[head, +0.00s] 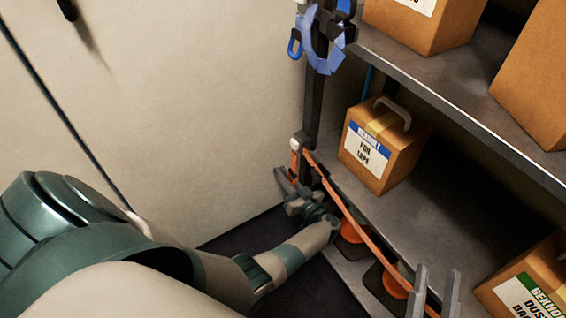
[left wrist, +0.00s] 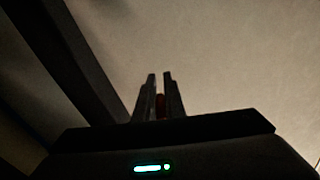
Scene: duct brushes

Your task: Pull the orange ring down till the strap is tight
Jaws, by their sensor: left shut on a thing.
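An orange strap (head: 345,208) runs slantwise across the shelf front, from the dark post down to the lower right. A short orange piece (head: 294,160) hangs at the post, just above my left gripper (head: 287,184). My left gripper is low beside the post, its fingers pointing up and left. In the left wrist view, the fingers (left wrist: 161,95) are close together on a small reddish-orange thing (left wrist: 160,106), which seems to be the orange ring; most of it is hidden. My right gripper (head: 434,285) is at the bottom right with its fingers apart, near the strap's lower end.
A cardboard box with a handle (head: 385,140) stands on the middle shelf behind the strap. Orange round items (head: 390,284) lie on dark pads below. A blue clamp-like item (head: 320,45) hangs on the post. Another box (head: 525,285) is at lower right. A bare wall (head: 190,110) is at left.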

